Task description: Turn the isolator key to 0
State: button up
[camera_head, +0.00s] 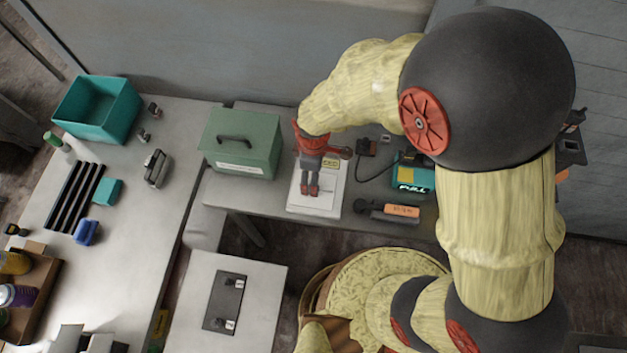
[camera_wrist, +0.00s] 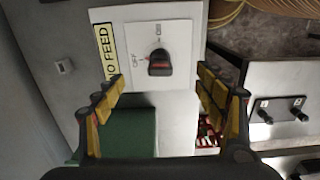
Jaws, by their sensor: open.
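The isolator key, a dark knob with a reddish front (camera_wrist: 159,64), sits on a white plate (camera_wrist: 180,38) in the wrist view. Small markings stand above it and to its left, the left one reading like OFF. A yellow label reading "O FEED" (camera_wrist: 105,50) is at the plate's left edge. I cannot tell which marking the key points at. My gripper (camera_wrist: 162,82) is open and empty, one finger on each side of the key and apart from it. In the head view my gripper (camera_head: 310,190) is over the white plate (camera_head: 328,205) and hides the key.
A green box with a handle (camera_head: 240,145) stands just left of the plate. A cable, a teal device (camera_head: 413,175) and an orange-topped tool (camera_head: 400,211) lie to the right. A teal bin (camera_head: 98,108) and other items occupy the left bench.

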jog(key=shift+r+p, duration=0.65)
jog(key=shift+r, duration=0.4)
notch_tip(320, 180, up, 12)
dwell(0.3)
jog(key=shift+c, duration=0.4)
